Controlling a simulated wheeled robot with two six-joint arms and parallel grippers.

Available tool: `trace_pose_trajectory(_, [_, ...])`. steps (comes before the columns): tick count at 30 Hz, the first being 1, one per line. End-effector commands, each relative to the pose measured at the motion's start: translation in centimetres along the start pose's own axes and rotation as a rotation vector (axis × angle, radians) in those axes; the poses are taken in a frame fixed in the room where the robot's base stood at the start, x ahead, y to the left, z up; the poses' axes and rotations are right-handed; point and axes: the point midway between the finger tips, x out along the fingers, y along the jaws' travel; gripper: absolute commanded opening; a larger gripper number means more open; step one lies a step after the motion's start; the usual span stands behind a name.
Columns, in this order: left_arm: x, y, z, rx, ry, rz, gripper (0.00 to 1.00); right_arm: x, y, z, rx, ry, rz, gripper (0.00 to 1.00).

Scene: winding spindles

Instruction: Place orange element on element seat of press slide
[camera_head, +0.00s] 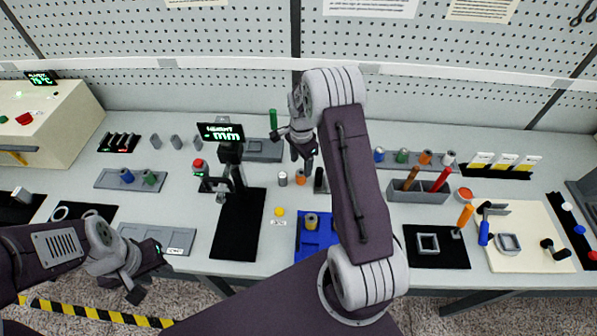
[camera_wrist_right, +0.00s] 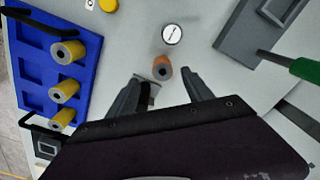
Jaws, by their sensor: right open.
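The orange element (camera_head: 300,177) is a small upright cylinder with a dark hole on top, standing on the table. It also shows in the right wrist view (camera_wrist_right: 162,68). My right gripper (camera_wrist_right: 165,84) is open, and the orange element stands just beyond and between its fingertips, apart from both. In the head view my right gripper (camera_head: 297,146) is partly hidden by its own arm. A grey plate with a raised square (camera_head: 263,150) lies behind, beside a green handle (camera_head: 273,118); I cannot tell if this is the press slide. My left gripper (camera_head: 140,277) is low at the left, empty.
A blue tray (camera_head: 305,243) with yellowish spools lies in front. A height gauge display (camera_head: 220,132) and black stand are to the left. A tool holder (camera_head: 418,197) stands right of my arm.

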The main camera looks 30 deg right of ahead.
Motion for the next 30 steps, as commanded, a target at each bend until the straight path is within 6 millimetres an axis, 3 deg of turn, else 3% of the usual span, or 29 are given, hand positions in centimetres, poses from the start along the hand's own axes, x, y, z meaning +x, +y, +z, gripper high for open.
trace_pose_trajectory(8, [-0.9,0.0,-0.1,0.0,0.0,0.0,0.36,1.9,-0.1,0.0,-0.002,-0.001,0.003,0.59])
trace_pose_trajectory(15, [-2.3,0.1,-0.3,0.0,0.001,0.0,0.36,5.9,0.0,0.0,-0.002,0.0,0.002,0.59])
trace_pose_trajectory(23, [-2.3,0.1,-0.3,0.0,0.001,0.0,0.36,6.6,-0.1,0.0,-0.002,0.001,-0.001,0.59])
trace_pose_trajectory(30, [-2.3,0.1,-0.3,0.0,0.001,0.0,0.36,6.6,0.0,0.0,-0.002,0.001,0.0,0.0])
